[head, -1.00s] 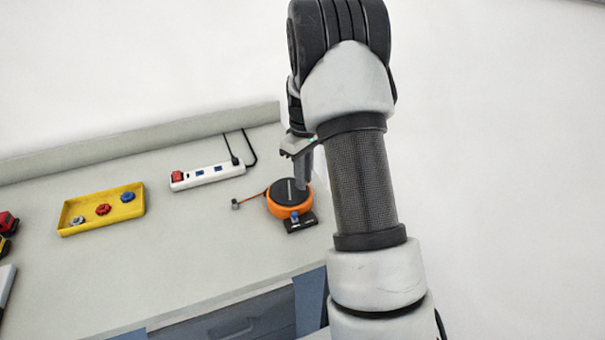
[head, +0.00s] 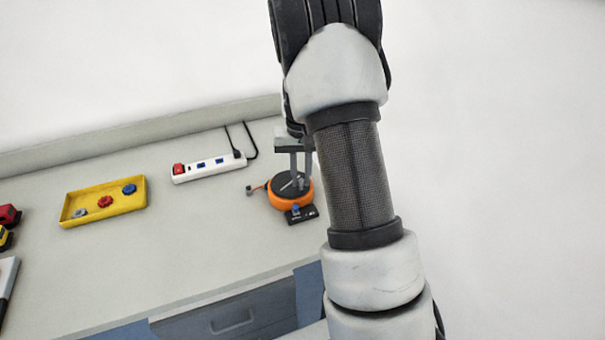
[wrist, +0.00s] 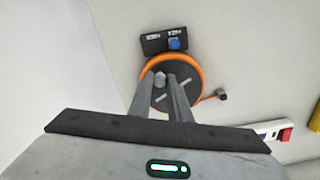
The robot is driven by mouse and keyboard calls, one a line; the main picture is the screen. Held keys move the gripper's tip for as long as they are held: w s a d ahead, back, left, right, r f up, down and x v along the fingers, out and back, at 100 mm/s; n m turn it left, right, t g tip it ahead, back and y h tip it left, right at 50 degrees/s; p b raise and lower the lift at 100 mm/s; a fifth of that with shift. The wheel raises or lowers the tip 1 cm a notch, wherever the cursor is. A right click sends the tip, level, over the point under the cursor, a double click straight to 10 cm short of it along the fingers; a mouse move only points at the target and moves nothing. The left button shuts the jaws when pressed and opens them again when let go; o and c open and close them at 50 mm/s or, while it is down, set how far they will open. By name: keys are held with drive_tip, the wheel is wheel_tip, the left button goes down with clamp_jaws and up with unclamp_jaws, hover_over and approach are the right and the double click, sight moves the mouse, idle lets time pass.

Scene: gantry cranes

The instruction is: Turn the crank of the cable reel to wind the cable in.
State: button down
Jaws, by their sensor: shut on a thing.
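The cable reel (head: 290,203) is orange with a dark round top and sits near the right end of the bench. A short orange cable (head: 260,187) runs out of it to a small grey end piece (head: 249,190), which also shows in the wrist view (wrist: 221,95). My gripper (head: 300,180) reaches straight down over the reel's top. In the wrist view its fingers (wrist: 160,84) stand either side of the small grey crank knob (wrist: 160,77) and are shut on it. The rest of the crank is partly hidden by the fingers.
A black plate (head: 301,215) with a blue button adjoins the reel's front. A white power strip (head: 209,168) lies to the left, its cord behind. A yellow tray (head: 122,203) with small knobs stands further left. Bare bench lies in front of the tray and strip.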

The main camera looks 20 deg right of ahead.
drive_tip(key=shift+a+r+m, duration=0.1)
drive_tip(key=shift+m, duration=0.3)
drive_tip(key=c, duration=1.6)
unclamp_jaws()
drive_tip(key=shift+c, duration=0.2)
wheel_tip(320, 180, up, 17)
drive_tip(key=p, duration=0.1)
drive_tip(key=shift+r, duration=0.2)
drive_tip(key=shift+s, duration=0.1)
